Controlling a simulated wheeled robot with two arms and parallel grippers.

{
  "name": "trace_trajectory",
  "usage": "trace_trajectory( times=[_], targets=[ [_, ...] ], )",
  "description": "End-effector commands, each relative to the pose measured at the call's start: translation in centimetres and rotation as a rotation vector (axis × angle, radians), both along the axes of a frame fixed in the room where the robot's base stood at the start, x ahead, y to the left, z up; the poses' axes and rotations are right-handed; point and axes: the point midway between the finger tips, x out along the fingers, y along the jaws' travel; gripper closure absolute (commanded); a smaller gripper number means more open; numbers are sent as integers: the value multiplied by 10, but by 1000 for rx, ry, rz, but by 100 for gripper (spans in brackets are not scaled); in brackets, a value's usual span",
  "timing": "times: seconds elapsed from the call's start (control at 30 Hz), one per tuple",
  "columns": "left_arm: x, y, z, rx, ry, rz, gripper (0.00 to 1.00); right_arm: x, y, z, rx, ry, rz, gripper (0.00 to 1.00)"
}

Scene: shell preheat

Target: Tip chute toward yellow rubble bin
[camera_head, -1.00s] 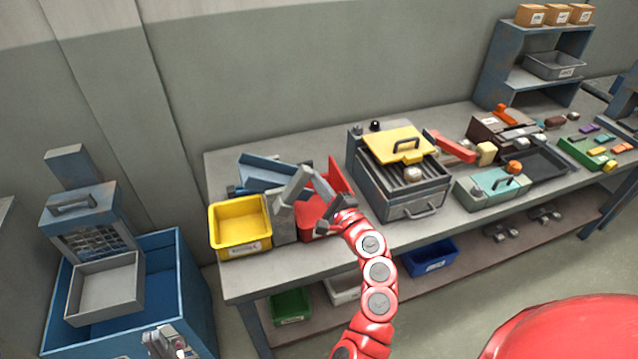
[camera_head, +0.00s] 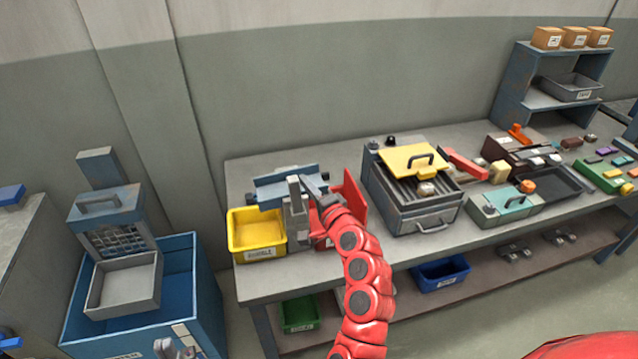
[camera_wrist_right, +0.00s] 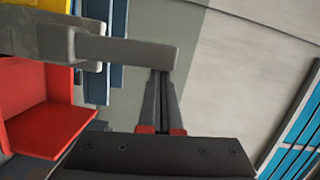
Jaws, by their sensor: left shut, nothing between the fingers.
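The blue chute (camera_head: 272,193) sits on a grey stand at the workbench's left end. Its left end hangs over the back of the yellow bin (camera_head: 257,250) and is slightly lower than its right end. A grey lever (camera_head: 294,190) stands nearly upright in front of it. My right gripper (camera_head: 312,184) is beside the lever's top, on its right. In the right wrist view a grey bar (camera_wrist_right: 120,52) crosses over the tips of the right gripper (camera_wrist_right: 162,80), whose fingers look closed together. A red bin (camera_head: 355,200) is right of the stand. My left gripper (camera_head: 175,348) is low at the lower left, empty.
A grill-like box with a yellow lid (camera_head: 413,158) stands right of the red bin. A blue floor bin (camera_head: 195,290) with a grey tray (camera_head: 125,285) is left of the bench. Green (camera_head: 300,314) and blue bins (camera_head: 441,274) sit on the lower shelf.

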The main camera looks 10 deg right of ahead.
Motion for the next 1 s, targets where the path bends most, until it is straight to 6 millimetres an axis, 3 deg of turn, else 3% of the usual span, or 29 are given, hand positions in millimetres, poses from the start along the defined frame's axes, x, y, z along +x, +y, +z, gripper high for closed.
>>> trace_trajectory(
  times=[0.2, 0.47, 1.0],
  targets=[
    [0, 0, 9, 0, 0, 0, 100, -1, 27, 2, -196, -4, 8, 100],
    [0, 0, 14, 0, 0, 0, 100, -2, 48, -1, -378, -11, 6, 100],
    [0, 0, 18, 0, 0, 0, 100, -2, 61, -6, -513, -16, 3, 100]
  ],
)
